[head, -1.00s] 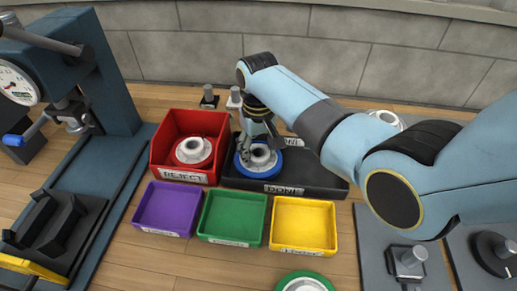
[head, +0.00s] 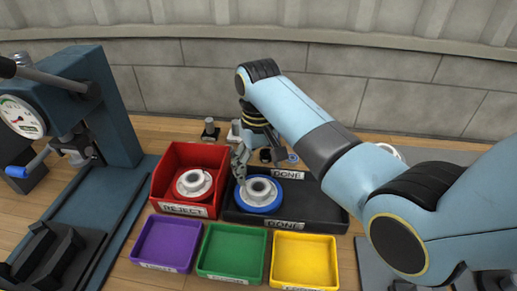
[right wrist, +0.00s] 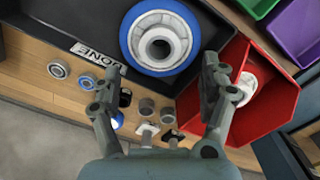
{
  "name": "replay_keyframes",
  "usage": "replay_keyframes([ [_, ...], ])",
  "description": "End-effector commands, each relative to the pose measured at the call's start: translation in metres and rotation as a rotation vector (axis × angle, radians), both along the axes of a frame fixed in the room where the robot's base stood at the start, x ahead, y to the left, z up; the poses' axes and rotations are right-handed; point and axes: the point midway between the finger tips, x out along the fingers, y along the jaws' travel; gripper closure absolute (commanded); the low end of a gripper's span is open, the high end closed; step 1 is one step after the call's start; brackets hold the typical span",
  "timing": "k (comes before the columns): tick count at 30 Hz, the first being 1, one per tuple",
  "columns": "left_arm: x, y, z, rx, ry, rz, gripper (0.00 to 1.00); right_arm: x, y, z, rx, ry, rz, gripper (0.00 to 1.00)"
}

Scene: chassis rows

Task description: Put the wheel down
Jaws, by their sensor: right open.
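The blue-rimmed wheel (head: 259,194) with a pale hub lies flat in the left part of the black DONE tray (head: 310,212). My right gripper (head: 243,165) is at the wheel's back left edge in the head view. In the right wrist view my right gripper (right wrist: 160,72) has its two fingers spread wide, with nothing between them. The wheel lies beyond the fingertips, apart from them as far as I can tell. My left gripper is not in view.
Purple (head: 166,243), green (head: 231,250) and yellow (head: 304,262) bins line the front. A blue press (head: 108,110) stands at left. Small parts (right wrist: 145,106) lie behind the tray.

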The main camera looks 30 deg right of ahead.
Motion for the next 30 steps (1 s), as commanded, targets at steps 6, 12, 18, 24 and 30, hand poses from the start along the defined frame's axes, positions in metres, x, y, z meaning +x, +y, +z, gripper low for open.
replay_keyframes([
  [6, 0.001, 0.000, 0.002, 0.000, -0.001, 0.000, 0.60, 0.001, 0.000, 0.042, 0.000, -0.001, 0.000, 0.22],
  [12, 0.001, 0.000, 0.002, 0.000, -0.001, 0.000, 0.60, 0.000, 0.000, 0.057, 0.000, 0.000, 0.000, 0.22],
  [18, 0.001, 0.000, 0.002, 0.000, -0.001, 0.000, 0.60, 0.000, 0.000, 0.058, 0.000, 0.001, 0.000, 0.22],
  [24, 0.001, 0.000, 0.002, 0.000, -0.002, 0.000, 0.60, 0.000, 0.000, 0.058, 0.000, 0.001, 0.000, 0.22],
  [30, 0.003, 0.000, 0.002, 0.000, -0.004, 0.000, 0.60, 0.000, 0.000, 0.057, 0.000, 0.002, 0.000, 0.22],
])
